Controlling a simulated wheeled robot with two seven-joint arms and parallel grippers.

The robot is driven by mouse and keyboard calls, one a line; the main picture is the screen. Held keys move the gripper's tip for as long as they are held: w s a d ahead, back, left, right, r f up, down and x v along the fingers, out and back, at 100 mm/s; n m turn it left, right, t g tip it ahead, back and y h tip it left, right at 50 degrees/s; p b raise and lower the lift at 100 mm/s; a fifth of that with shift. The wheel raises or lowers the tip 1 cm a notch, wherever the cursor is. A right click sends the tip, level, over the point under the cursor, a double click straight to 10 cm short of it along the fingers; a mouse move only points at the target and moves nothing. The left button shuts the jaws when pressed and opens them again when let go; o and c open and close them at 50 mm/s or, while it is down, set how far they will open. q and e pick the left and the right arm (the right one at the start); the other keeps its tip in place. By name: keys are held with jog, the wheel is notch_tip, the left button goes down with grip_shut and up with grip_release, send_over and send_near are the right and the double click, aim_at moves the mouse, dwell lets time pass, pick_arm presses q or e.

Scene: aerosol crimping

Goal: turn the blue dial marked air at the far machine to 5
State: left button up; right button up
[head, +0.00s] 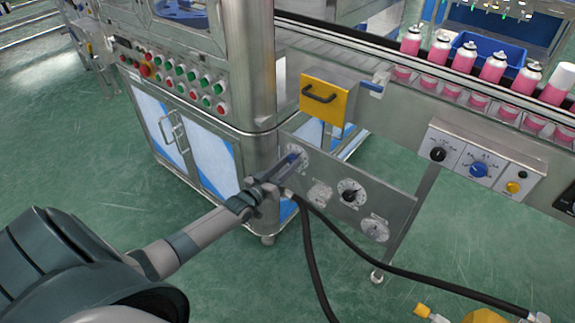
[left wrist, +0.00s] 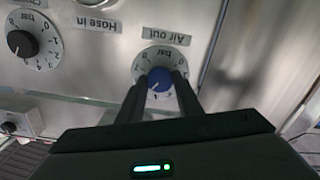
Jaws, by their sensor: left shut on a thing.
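The blue dial (left wrist: 160,78) is on a metal panel in the left wrist view, under an upside-down label reading "Air out". A round white scale marked bar surrounds it; its exact setting cannot be read. My left gripper (head: 284,172) reaches the upper left end of this panel in the head view. Its two fingers stand on either side of the blue knob in the left wrist view and are shut on it. In the head view the fingers largely hide the knob. My right gripper is not in view.
The same panel (head: 330,170) carries a black-knobbed gauge (head: 351,193) and a hose port. A box on the conveyor side has another blue knob (head: 479,170). Black hoses (head: 310,250) hang below the panel. Pink cans (head: 493,68) line the conveyor.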

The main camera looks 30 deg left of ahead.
pick_arm(q)
jog(key=o, duration=1)
jog(key=shift+o, duration=0.2)
jog(key=shift+s, duration=0.15)
jog(key=s+a, duration=0.1)
jog(key=s, duration=1.6)
jog(key=shift+a, duration=0.2)
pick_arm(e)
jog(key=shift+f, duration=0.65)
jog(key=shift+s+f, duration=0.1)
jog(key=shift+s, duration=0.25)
